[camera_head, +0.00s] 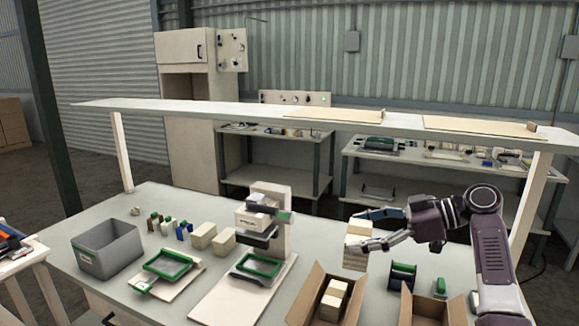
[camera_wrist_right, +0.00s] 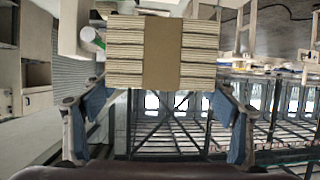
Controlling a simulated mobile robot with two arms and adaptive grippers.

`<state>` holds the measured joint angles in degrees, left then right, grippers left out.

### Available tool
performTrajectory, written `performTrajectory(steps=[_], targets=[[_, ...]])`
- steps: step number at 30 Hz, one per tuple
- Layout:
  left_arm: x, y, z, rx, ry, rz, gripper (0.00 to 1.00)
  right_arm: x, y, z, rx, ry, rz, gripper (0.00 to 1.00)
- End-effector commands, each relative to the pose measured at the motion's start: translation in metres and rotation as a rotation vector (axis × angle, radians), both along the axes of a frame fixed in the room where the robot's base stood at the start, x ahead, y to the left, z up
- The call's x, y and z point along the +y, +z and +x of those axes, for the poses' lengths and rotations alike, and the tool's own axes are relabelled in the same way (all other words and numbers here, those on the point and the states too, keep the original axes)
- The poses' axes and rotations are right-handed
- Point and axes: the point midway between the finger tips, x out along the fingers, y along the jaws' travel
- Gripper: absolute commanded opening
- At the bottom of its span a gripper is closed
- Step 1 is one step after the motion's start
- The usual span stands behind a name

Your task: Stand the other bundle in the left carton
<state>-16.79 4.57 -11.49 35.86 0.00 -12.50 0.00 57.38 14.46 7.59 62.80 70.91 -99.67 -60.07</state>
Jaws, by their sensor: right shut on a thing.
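A bundle (camera_head: 355,258) of stacked pale pieces is held by my right gripper (camera_head: 360,231), which is shut on it above the table. In the right wrist view the bundle (camera_wrist_right: 122,52) shows its layered edges and a brown band around its middle, with the gripper's fingers (camera_wrist_right: 160,100) on either side. The left carton (camera_head: 301,296) is open at the table's front, lower left of the held bundle. Another bundle (camera_head: 335,294) is inside it; the carton's floor is hidden. My left gripper is not in view.
A second open carton (camera_head: 408,309) stands to the right, with a dark green-edged holder (camera_head: 402,276) behind it. A long shelf (camera_head: 250,111) spans the table.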

Motion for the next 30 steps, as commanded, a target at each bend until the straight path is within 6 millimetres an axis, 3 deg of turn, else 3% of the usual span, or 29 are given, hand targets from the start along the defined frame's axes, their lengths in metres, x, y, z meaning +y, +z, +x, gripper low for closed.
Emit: performTrajectory(steps=[5,16,24,30], targets=[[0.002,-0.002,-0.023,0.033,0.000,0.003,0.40,-0.005,-0.015,-0.009,0.001,-0.028,0.001,0.52],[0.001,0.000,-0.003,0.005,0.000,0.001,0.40,-0.023,-0.057,-0.046,0.002,-0.113,0.000,0.52],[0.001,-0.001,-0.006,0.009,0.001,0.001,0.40,-0.040,-0.095,-0.113,0.005,-0.213,0.000,0.52],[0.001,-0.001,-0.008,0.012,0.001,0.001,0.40,-0.045,-0.110,-0.172,0.005,-0.270,0.000,0.52]])
